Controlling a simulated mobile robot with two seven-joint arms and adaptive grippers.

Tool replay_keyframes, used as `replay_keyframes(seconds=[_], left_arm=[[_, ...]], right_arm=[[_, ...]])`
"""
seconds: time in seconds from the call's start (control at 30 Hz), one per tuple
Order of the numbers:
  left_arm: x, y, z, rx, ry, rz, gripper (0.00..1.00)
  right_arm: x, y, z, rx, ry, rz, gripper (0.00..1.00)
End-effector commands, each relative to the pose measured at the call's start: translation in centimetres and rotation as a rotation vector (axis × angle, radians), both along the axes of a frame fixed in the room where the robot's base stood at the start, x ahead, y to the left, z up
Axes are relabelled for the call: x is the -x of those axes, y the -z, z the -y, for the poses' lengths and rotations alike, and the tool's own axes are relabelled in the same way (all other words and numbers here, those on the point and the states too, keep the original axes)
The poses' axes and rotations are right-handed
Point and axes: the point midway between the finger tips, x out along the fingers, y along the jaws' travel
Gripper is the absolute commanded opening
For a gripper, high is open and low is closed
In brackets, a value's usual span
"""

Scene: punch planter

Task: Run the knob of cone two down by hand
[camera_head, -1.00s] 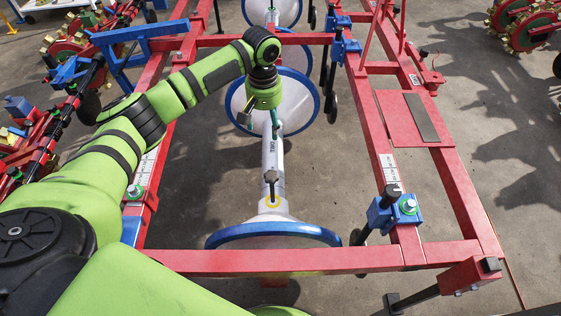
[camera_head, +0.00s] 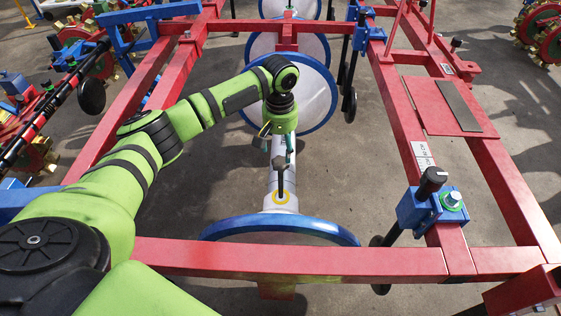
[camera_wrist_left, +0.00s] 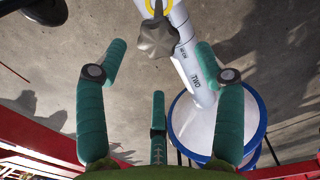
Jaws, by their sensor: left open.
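The knob of cone two (camera_wrist_left: 157,38) is dark grey and lobed. It stands on a stem by a yellow ring (camera_head: 280,197) on the white tube (camera_wrist_left: 183,45), which reads TWO in the left wrist view. In the head view the knob (camera_head: 280,162) is just below my left gripper (camera_head: 279,148). That gripper is open and empty, its teal fingers spread. In the left wrist view the knob lies between and slightly beyond the fingertips (camera_wrist_left: 161,50), with gaps on both sides. The tube runs to a white cone with a blue rim (camera_wrist_left: 264,125). My right gripper is not in view.
A red frame bar (camera_head: 300,260) crosses in front, with a blue-rimmed disc (camera_head: 280,224) behind it. A red rail (camera_head: 410,130) carries a blue clamp (camera_head: 425,210) on the right. Bare concrete floor lies below and beside the tube.

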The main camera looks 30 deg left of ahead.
Motion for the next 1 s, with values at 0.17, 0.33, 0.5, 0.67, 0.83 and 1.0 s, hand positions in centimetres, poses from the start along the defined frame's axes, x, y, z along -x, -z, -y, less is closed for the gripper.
replay_keyframes(seconds=[0.17,0.33,0.5,0.67,0.83,1.0], left_arm=[[0.1,3.1,0.0,-0.001,0.001,-0.003,0.69],[0.1,4.6,0.0,0.0,0.001,-0.001,0.69],[0.0,5.0,0.0,0.0,0.001,0.0,0.69],[0.0,4.9,0.0,0.0,0.001,0.0,0.69],[0.0,4.9,0.0,-0.001,0.0,0.0,0.15],[0.0,4.9,0.0,-0.002,0.0,0.001,0.14]], right_arm=[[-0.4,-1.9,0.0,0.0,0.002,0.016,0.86],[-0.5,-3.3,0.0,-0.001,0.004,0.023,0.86],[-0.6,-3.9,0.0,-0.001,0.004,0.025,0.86],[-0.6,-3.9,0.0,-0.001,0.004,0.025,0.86],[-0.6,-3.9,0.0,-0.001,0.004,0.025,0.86],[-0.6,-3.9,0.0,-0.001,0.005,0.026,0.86]])
